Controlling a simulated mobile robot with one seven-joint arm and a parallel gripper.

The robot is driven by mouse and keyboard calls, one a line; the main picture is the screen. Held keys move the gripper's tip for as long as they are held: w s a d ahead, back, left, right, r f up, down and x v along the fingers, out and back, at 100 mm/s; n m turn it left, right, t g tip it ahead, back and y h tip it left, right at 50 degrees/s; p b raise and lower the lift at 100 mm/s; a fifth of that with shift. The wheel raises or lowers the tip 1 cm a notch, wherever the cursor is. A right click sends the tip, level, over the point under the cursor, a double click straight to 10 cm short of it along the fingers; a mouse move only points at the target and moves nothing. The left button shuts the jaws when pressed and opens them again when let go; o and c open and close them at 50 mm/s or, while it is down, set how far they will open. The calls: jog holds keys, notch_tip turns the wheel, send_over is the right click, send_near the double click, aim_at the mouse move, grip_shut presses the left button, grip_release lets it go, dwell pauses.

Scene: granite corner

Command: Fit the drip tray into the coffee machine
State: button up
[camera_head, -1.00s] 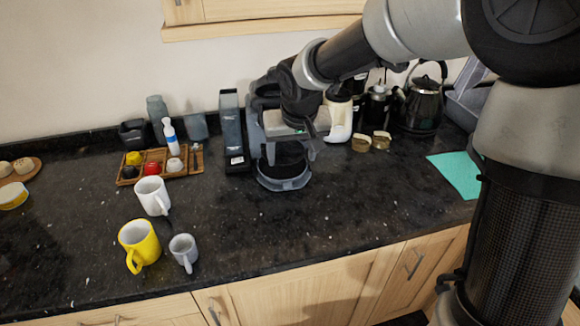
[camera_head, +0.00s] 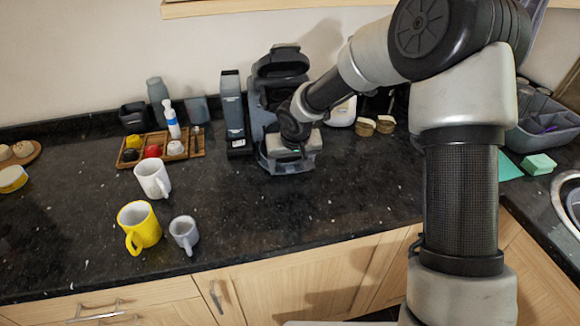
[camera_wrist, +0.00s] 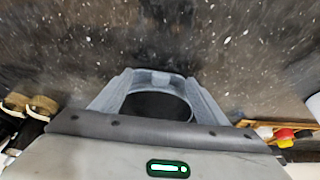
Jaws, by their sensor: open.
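The dark grey coffee machine (camera_head: 280,68) stands upright against the back wall in the head view, its lower front partly hidden by my arm. The drip tray (camera_head: 286,171), a blue-grey piece, is low at the machine's front, under my gripper (camera_head: 290,162). In the wrist view the tray (camera_wrist: 161,79) shows a pale rim around a dark round middle, with my gripper's body covering its near part. My gripper is open, pointing down right over the tray. Whether the fingers touch the tray, and how the tray meets the machine, is hidden.
A tall dark box (camera_head: 233,108) stands close left of the machine. White (camera_head: 152,179), yellow (camera_head: 139,227) and grey (camera_head: 184,233) mugs stand front left. A wooden tray (camera_head: 132,161) holds small items. Small brown pots (camera_head: 366,127) are at right. The front middle counter is clear.

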jog(key=shift+f, duration=0.15)
grip_shut()
jog(key=shift+w+a+r, duration=0.1)
jog(key=shift+r, duration=0.1)
